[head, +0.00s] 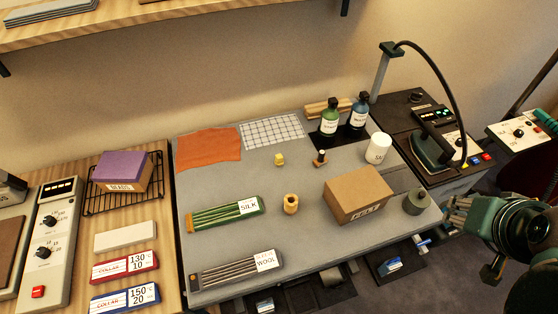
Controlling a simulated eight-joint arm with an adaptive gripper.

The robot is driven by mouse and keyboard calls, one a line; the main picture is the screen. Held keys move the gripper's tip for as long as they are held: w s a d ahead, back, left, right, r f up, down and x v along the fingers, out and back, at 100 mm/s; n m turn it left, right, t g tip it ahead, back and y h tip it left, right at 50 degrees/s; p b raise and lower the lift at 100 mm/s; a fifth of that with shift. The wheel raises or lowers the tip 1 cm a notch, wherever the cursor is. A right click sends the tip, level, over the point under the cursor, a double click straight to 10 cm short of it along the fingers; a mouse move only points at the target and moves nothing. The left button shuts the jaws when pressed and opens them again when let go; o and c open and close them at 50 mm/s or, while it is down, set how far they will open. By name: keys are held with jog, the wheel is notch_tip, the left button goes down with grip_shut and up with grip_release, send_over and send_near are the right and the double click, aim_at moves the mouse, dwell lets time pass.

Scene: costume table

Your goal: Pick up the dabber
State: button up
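A small upright piece with a wooden knob and a dark lower part (320,158), which looks like the dabber, stands on the grey work surface (240,180). It is right of a small yellow block (279,159) and in front of the bottles. Its fine detail is too small to make out. My gripper (462,215) is at the right edge of the head view, beyond the table's right side and well apart from the dabber. It is seen partly side-on, so its finger opening is unclear. Nothing shows held in it.
A cardboard box (358,196), a white cup (378,148) and a grey weight (415,201) stand between my gripper and the dabber. Green (329,121) and blue (359,112) bottles stand behind.

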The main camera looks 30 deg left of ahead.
jog(key=w+a+r+n+g+p, duration=0.2)
jog(key=w+a+n, duration=0.65)
jog(key=a, duration=0.25)
jog(key=n+g+h+p, duration=0.1)
jog(key=n+h+p, duration=0.35)
jog(key=n, duration=1.55)
send_over(278, 156)
jog(key=s+a+p, duration=0.1)
jog(key=s, duration=0.1)
notch_tip(278, 156, down, 15)
jog(key=y, duration=0.2)
jog(key=shift+a+f, duration=0.3)
jog(key=shift+f, duration=0.05)
jog(key=shift+x, duration=1.3)
jog(key=shift+s, duration=0.1)
